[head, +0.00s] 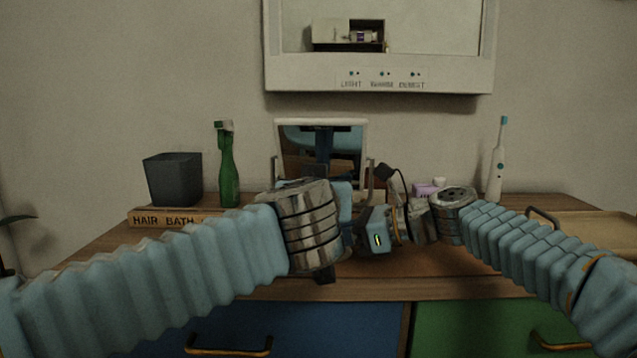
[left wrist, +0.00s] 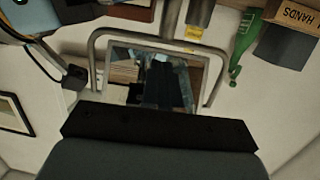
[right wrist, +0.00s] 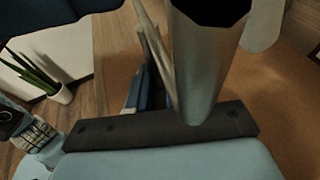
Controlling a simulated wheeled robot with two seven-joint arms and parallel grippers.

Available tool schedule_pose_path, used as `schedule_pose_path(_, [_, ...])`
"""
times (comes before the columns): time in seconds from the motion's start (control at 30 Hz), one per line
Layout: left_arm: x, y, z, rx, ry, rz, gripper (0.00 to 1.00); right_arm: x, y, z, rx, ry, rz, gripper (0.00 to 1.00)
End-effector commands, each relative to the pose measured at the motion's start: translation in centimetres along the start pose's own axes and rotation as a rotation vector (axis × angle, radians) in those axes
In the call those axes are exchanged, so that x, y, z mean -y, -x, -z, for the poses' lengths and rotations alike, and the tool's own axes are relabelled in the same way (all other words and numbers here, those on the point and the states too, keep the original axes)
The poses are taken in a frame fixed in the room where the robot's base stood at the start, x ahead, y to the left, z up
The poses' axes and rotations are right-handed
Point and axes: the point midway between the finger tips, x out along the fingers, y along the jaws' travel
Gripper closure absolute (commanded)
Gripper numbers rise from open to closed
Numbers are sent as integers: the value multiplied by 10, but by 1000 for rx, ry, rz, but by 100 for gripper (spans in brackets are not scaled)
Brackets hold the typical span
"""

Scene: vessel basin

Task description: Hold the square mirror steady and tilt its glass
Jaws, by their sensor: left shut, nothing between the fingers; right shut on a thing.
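The square mirror (head: 322,140) stands on the counter below the wall cabinet, its glass in a light frame on a U-shaped metal stand (left wrist: 98,62). The glass (left wrist: 150,75) shows blue reflections of my arms. My left gripper (head: 345,203) is shut and empty, close in front of the mirror's lower part; its own wrist hides its fingertips, so contact cannot be told. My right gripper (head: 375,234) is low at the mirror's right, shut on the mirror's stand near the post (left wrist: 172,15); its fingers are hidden. The right wrist view shows the mirror nearly edge-on (right wrist: 150,50).
A dark grey cup (head: 172,180) on a lettered box (head: 165,218) and a green bottle (head: 228,168) stand left. An electric toothbrush (head: 496,170) and a wooden tray (head: 580,228) are right. The wall cabinet (head: 380,78) hangs above. Drawers (head: 270,328) lie below the counter.

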Motion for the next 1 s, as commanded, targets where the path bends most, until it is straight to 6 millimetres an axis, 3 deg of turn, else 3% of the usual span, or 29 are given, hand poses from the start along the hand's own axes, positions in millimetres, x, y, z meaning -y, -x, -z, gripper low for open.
schedule_pose_path(0.4, [0, 38, -6, -1, 1, -1, 100, 0, -1, 3, -5, -2, -1, 98])
schedule_pose_path(0.77, [0, 47, -7, -1, 0, 0, 100, 0, -1, 3, -5, -2, -1, 98])
schedule_pose_path(0.8, [0, 47, -7, -1, 0, 0, 100, 0, -1, 3, -5, -2, -1, 80])
schedule_pose_path(1.0, [0, 46, -7, -1, 0, 0, 100, 0, -1, 3, -5, -2, -2, 51])
